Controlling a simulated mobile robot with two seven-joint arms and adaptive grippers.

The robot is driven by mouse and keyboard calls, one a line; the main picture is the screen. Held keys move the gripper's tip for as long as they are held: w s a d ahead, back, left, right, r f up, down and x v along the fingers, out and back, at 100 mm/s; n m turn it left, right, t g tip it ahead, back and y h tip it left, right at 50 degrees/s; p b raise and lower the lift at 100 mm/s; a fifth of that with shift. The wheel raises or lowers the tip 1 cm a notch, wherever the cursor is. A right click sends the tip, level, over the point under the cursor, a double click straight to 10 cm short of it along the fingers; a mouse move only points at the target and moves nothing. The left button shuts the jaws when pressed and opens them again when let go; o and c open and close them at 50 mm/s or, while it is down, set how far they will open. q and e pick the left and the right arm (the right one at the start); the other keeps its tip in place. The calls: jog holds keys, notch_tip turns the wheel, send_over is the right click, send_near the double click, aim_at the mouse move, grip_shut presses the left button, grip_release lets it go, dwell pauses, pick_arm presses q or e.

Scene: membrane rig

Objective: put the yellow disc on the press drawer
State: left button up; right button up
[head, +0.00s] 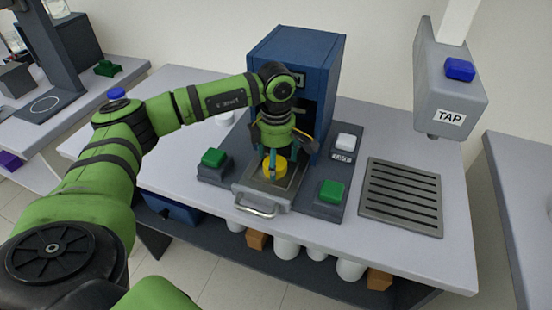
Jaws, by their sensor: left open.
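The yellow disc (277,167) is at the press drawer (263,190), between the fingers of my left gripper (277,165). My left gripper points down over the drawer and is open, with one finger on each side of the disc. The drawer is pulled out at the front of the blue press (297,58) and has a metal handle at its front. The gripper and arm hide part of the press opening. Whether the disc rests fully flat on the drawer is hard to tell. My right gripper is not in view.
Green buttons stand left (214,158) and right (331,191) of the drawer, with a white button (346,141) behind. A tap unit (450,90) overhangs a slotted drain plate (401,196) at the right.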

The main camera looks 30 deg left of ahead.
pick_arm(q)
notch_tip(320, 180, up, 12)
jog(key=b, duration=0.3)
